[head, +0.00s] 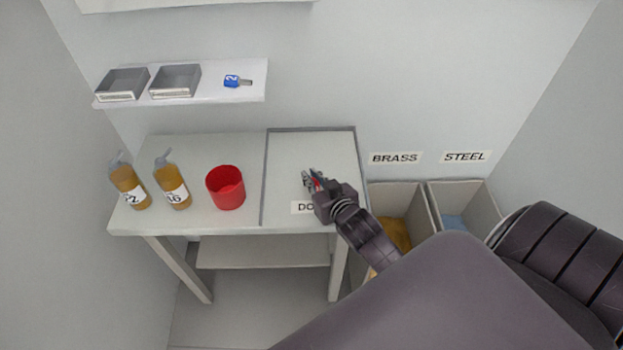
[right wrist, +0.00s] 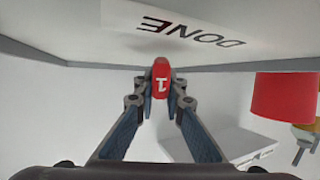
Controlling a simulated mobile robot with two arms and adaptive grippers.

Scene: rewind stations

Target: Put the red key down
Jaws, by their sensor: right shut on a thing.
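My right gripper (head: 313,181) is over the framed grey-edged area (head: 290,150) at the right of the table. Its "DONE" label (head: 302,207) is partly hidden by the gripper; the label also shows upside down in the right wrist view (right wrist: 190,31). In the right wrist view my right gripper (right wrist: 161,88) is shut on the red key (right wrist: 161,68), whose head bears a white mark like a "1". In the head view only a small bit of red shows between the fingers. I cannot tell whether the key touches the surface. My left gripper is not in view.
A red cup (head: 226,188) and two amber bottles (head: 128,187) (head: 172,185) stand left of the framed area. The shelf (head: 255,92) holds two grey trays (head: 123,84) (head: 175,81) and a blue key (head: 232,81). Bins under "BRASS" (head: 395,158) and "STEEL" (head: 465,157) stand right.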

